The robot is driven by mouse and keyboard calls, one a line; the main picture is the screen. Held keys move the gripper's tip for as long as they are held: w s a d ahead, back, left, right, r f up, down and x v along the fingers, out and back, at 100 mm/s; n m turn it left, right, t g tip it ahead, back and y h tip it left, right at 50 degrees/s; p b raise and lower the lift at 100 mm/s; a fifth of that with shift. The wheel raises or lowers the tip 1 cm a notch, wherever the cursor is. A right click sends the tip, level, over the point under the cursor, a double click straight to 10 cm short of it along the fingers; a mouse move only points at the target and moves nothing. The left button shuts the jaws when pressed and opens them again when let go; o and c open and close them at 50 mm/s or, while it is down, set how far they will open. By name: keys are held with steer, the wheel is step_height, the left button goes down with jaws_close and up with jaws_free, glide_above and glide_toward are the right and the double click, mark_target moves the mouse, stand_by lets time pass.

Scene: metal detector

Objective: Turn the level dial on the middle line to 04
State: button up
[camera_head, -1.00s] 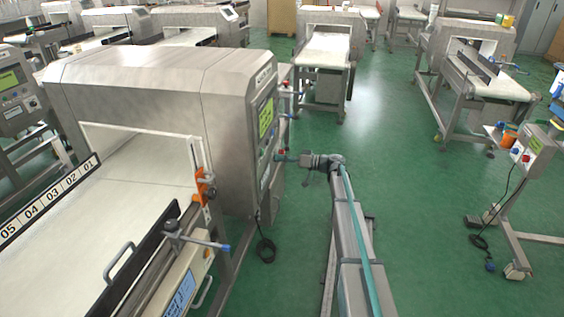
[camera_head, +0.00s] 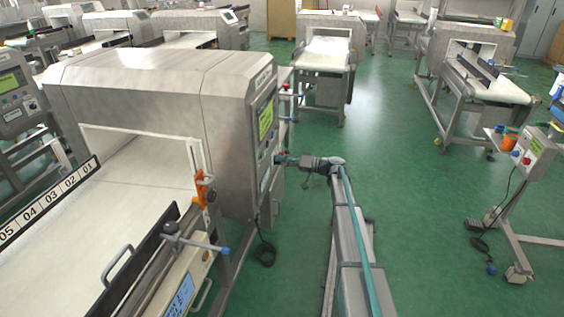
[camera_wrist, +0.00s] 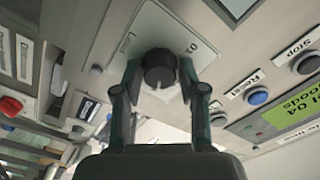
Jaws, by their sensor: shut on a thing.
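The level dial is a dark round knob (camera_wrist: 160,72) on a light square plate (camera_wrist: 143,35) in the wrist view. My gripper (camera_wrist: 160,80) has one finger on each side of the knob and is shut on it. A pale pointer mark shows at the knob's edge, but the number it stands at cannot be read. In the head view my gripper (camera_head: 284,160) reaches the side panel of the nearest metal detector (camera_head: 150,85). The dial is hidden there.
A red knob (camera_wrist: 10,106) is at the left. Green floor (camera_head: 420,220) is clear right of my arm.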

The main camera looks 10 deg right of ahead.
steer(key=o, duration=1.1)
steer(key=shift+o, duration=0.2)
steer(key=v, duration=1.2)
